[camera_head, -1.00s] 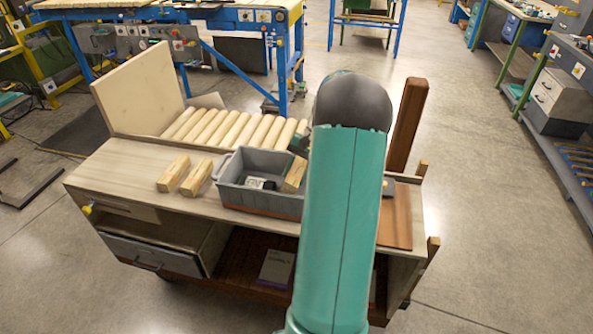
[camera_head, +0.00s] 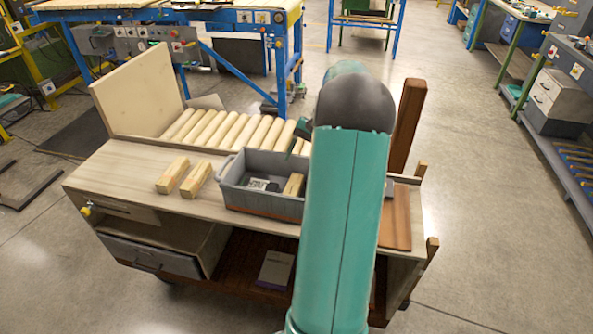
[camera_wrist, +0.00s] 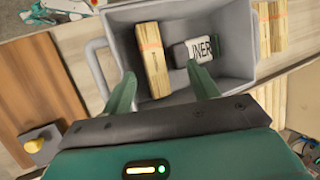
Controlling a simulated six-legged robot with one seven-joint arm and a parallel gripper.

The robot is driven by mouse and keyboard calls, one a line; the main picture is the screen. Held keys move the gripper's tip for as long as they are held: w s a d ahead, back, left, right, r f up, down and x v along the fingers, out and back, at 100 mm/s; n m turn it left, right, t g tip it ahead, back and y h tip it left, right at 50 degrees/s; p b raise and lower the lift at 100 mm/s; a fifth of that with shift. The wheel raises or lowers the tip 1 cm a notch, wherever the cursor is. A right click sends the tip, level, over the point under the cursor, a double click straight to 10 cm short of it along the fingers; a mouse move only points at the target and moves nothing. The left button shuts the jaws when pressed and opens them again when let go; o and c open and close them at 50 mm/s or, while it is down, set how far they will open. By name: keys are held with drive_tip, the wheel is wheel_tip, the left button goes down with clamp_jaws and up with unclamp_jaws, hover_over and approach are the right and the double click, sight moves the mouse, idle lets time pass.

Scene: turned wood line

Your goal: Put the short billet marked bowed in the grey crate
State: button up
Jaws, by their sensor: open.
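The grey crate (camera_head: 237,196) stands on the workbench in the head view and fills the top of the wrist view (camera_wrist: 235,88). A short pale wood billet (camera_wrist: 153,60) lies inside it, with a reddish band across it; it also shows in the head view (camera_head: 293,185). I cannot read any mark saying bowed. My gripper (camera_wrist: 165,77) is open above the crate, its two green fingers apart and clear of the billet. In the head view my gripper (camera_head: 300,136) is partly hidden behind my arm.
A dark block with a white label reading "INER" (camera_wrist: 196,51) lies in the crate beside the billet. Two more billets (camera_head: 173,175) (camera_head: 196,179) lie on the bench left of the crate. Pale rollers (camera_head: 215,128) lie behind. A brown post (camera_head: 407,125) rises at right.

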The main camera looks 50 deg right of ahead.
drive_tip(key=v, duration=0.8)
drive_tip(key=w+a+r+n+h, duration=0.2)
drive_tip(key=w+a+r+n, duration=0.15)
drive_tip(key=a, duration=0.85)
drive_tip(key=w+a+r+n+h, duration=0.2)
drive_tip(key=w+a+r, duration=0.15)
drive_tip(key=a, duration=0.85)
drive_tip(key=s+a+n+t, duration=0.1)
drive_tip(key=s+a+n, duration=0.3)
drive_tip(key=a, duration=0.7)
drive_tip(key=s+a+f+n+t+h, duration=0.1)
drive_tip(key=s+a+n+t, duration=0.1)
drive_tip(key=s+a, duration=0.6)
drive_tip(key=a+n, duration=0.1)
drive_tip(key=a, duration=0.3)
drive_tip(key=shift+s+a+f+n+h, duration=0.15)
drive_tip(key=shift+f+n+h, duration=0.1)
drive_tip(key=shift+n+h, duration=0.1)
